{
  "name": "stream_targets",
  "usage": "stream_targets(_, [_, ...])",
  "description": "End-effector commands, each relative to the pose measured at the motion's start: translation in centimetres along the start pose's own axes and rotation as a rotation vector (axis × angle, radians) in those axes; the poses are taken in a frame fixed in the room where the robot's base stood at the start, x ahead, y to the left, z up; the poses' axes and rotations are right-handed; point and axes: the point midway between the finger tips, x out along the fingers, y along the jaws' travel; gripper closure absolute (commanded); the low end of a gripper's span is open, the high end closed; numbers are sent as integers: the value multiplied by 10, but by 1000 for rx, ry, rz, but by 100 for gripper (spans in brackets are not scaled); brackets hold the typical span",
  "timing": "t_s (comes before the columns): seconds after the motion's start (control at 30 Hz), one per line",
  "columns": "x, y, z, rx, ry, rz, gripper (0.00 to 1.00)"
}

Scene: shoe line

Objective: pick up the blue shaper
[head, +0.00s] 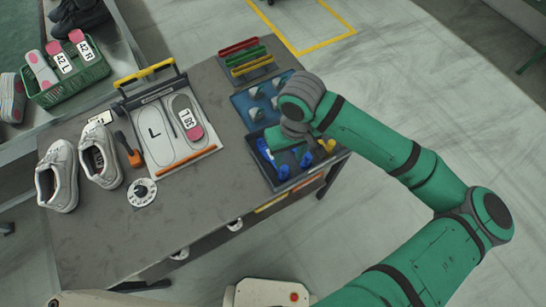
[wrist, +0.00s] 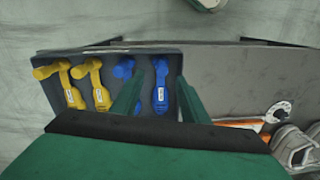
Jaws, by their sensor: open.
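The shapers lie in a dark tray (wrist: 100,52). In the wrist view, one blue shaper (wrist: 161,92) with a white label lies between the two green fingers of my gripper (wrist: 160,77). My gripper is open and not closed on anything. A second blue shaper (wrist: 123,71) lies to its left, partly hidden behind the left finger. Two yellow shapers (wrist: 73,96) (wrist: 100,94) lie further left. In the head view, my gripper (head: 286,142) is over the tray at the table's right end, hiding part of it; blue parts (head: 283,172) show beside it.
A blue tray (head: 240,103) with several pale round items stands behind the shaper tray. A board (head: 158,150) with an insole marked 38 L is at mid-table. White shoes (head: 58,175), an orange-handled tool (head: 128,150) and a white disc (head: 141,192) are on the left. The table's front middle is clear.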

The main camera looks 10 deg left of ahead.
Motion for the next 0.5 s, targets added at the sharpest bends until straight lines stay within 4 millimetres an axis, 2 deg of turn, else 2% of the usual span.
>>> stream_targets(0.2, [32,0,0,2,-1,-2,59])
stream_targets(0.5, [55,-2,-1,1,-1,-2,59])
